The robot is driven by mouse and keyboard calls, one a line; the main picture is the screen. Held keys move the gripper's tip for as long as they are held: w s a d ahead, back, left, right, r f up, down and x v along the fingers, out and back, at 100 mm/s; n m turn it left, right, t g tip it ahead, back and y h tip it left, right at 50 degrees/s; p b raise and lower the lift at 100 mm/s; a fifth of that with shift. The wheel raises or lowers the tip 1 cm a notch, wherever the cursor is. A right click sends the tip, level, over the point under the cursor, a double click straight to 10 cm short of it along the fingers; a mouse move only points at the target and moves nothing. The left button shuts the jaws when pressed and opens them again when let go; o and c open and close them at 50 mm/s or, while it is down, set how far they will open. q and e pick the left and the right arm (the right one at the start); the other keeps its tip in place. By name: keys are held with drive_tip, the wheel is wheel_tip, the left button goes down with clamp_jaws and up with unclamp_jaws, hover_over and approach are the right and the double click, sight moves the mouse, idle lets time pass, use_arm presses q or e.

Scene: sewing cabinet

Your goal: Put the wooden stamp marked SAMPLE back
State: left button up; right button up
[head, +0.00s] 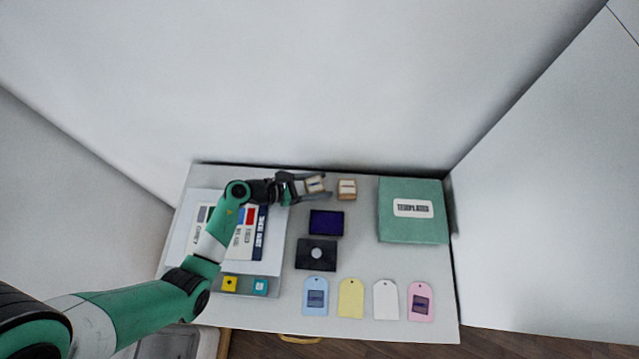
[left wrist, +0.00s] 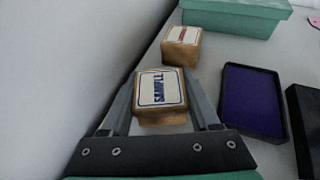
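The wooden stamp marked SAMPLE (left wrist: 158,92) is a small wooden block with a cream top label and dark blue lettering. It also shows near the table's back edge in the head view (head: 314,184). My left gripper (head: 326,186) reaches in from the left, with one finger on each side of this stamp. In the left wrist view, the fingers (left wrist: 159,80) run close along both its sides; whether they press on it cannot be told. The stamp's underside is hidden. A second wooden stamp (head: 347,190) with a red-marked label stands just to the right, apart from the gripper. My right gripper is not in view.
A purple ink pad (head: 326,223) and a black box with a round light spot (head: 316,254) lie in front. A green TEMPLATES box (head: 413,236) stands at right. Several coloured tags, including a yellow one (head: 350,298), line the front. A wall rises behind the table.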

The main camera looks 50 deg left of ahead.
use_arm(q)
drive_tip(key=o, duration=0.5)
drive_tip(key=shift+c, duration=0.2)
drive_tip(key=shift+r, duration=0.1)
drive_tip(key=shift+s+a+r+p, duration=0.1)
drive_tip(key=shift+s+r+p, duration=0.05)
drive_tip(key=shift+p, duration=0.15)
drive_tip(key=p+v, duration=0.2)
drive_tip(key=v, duration=0.9)
drive_tip(key=shift+s+a+r, duration=0.1)
drive_tip(key=shift+s, duration=0.2)
